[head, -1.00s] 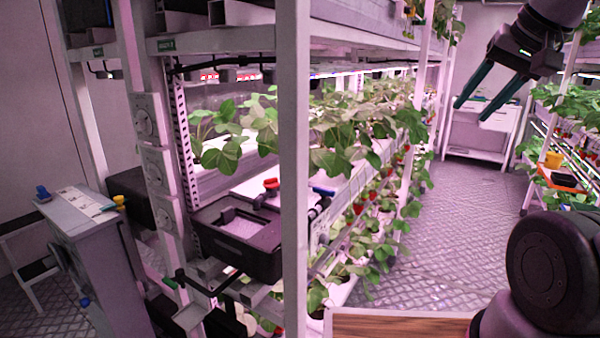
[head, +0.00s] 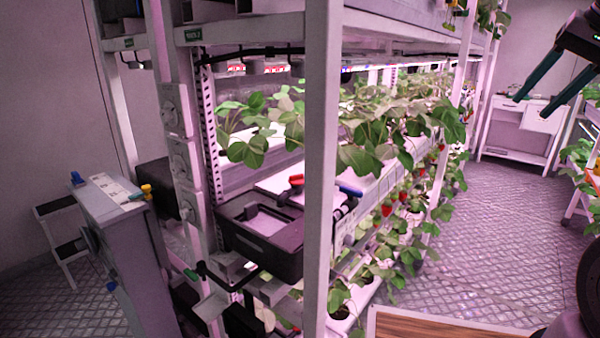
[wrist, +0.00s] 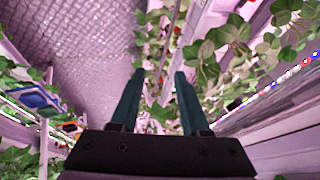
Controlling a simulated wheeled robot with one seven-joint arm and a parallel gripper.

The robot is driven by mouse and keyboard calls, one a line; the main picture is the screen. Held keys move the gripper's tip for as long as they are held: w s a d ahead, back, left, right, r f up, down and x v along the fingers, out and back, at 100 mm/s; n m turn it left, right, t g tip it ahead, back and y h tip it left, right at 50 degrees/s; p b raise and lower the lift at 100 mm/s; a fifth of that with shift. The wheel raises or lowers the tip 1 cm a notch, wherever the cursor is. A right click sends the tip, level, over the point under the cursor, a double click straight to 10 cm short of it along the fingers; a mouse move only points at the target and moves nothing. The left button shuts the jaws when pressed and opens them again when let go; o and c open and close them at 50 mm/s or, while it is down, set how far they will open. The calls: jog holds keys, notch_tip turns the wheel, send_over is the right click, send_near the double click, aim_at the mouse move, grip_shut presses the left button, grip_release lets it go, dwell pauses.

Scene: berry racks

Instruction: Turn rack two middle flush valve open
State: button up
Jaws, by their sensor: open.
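A rack of strawberry plants with a label plate (head: 194,35) on its top beam stands left of centre in the head view. A small red handle (head: 296,180) sits at the rear of a black tray on this rack, and a blue handle (head: 350,188) sits right of it, beyond a white post. I cannot tell which is the middle flush valve. My gripper (head: 534,108) is at the upper right, well away from the handles. Its teal fingers are apart with nothing between them, as the wrist view (wrist: 158,75) also shows.
The white front post (head: 321,170) stands close before the rack. A black tray (head: 262,262) juts out at its end. A grey cabinet (head: 120,240) with blue and yellow knobs stands left. A wood-topped surface (head: 430,328) is at the bottom. The aisle floor (head: 500,240) is clear.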

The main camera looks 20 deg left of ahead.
jog(key=w+a+m+g+y, duration=0.1)
jog(key=w+a+g+y, duration=0.25)
jog(key=w+a, duration=0.6)
jog(key=w+a+f+m+g, duration=0.1)
jog(key=w+a+f+g, duration=0.4)
jog(key=w+a, duration=0.45)
jog(key=m+g+y, duration=0.3)
jog(key=g+y, duration=0.1)
jog(key=g, duration=0.3)
send_near(294, 175)
jog(key=x, duration=0.8)
jog(key=shift+a, duration=0.15)
grip_shut()
